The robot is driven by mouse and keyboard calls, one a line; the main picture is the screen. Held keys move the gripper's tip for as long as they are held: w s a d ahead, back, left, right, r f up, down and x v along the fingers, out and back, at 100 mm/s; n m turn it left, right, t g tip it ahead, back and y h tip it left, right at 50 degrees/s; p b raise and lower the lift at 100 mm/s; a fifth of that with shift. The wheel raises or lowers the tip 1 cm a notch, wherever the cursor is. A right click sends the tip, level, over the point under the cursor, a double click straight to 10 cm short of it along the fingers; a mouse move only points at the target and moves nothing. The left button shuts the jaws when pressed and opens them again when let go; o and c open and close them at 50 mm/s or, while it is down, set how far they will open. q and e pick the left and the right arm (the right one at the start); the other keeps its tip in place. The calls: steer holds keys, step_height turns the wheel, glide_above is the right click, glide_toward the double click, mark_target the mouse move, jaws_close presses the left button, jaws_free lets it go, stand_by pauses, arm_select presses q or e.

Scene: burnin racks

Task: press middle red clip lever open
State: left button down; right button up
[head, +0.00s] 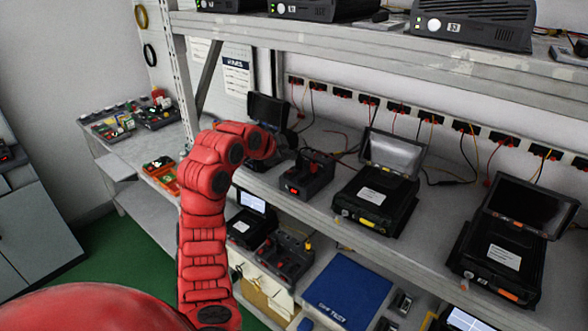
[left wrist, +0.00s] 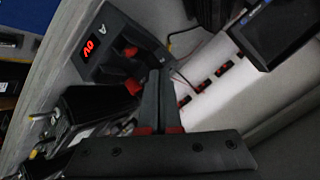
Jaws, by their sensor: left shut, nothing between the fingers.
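A black box with a lit red display (left wrist: 88,48) fills the upper left of the left wrist view; in the head view this box (head: 306,178) stands on the middle shelf. A red clip lever (left wrist: 133,86) shows on it, just left of my fingertips, with a darker lever behind. I cannot tell which lever is the middle one, or whether fingers and lever touch. My left gripper (left wrist: 159,76) is shut and empty, its dark fingers side by side beside the box. My right gripper is not in view.
Open black cases with screens (head: 372,195) stand right of the box, and another dark lidded unit (head: 267,108) stands behind my wrist. Red and black sockets (head: 398,107) with loose wires line the back wall. An upper shelf (head: 400,55) runs above. A blue case (head: 347,289) lies below.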

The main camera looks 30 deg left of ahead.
mark_target(288, 172)
arm_select(q)
steer(key=shift+s+r, duration=0.15)
steer(key=shift+r, duration=0.8)
steer(key=shift+s+r, duration=0.1)
steer(key=shift+r, duration=0.85)
steer(key=shift+f, duration=0.1)
